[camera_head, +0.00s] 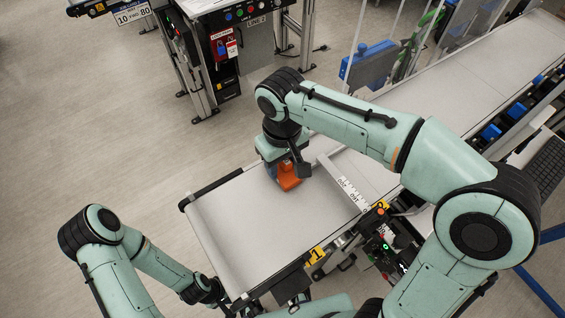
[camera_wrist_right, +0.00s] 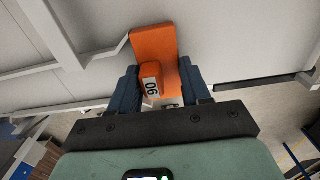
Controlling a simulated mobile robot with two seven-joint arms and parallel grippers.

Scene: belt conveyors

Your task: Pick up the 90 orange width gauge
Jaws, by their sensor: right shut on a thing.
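The orange width gauge (camera_wrist_right: 154,45) carries a white label reading 90 in the right wrist view. My right gripper (camera_wrist_right: 160,85) is shut on it, with one dark finger on each side of its raised block. In the head view the gauge (camera_head: 288,178) shows as an orange patch at my right gripper (camera_head: 279,170), over the belt near its far edge. I cannot tell whether the gauge touches the belt. My left arm comes in at the lower left of the head view; its gripper fingers are not visible.
The grey conveyor belt (camera_head: 225,222) runs from the lower left to the upper right. A white numbered scale (camera_head: 350,190) and a yellow tag marked 1 (camera_head: 317,254) sit along its near side. A control stand (camera_head: 215,50) is at the back. Open floor lies left of the belt.

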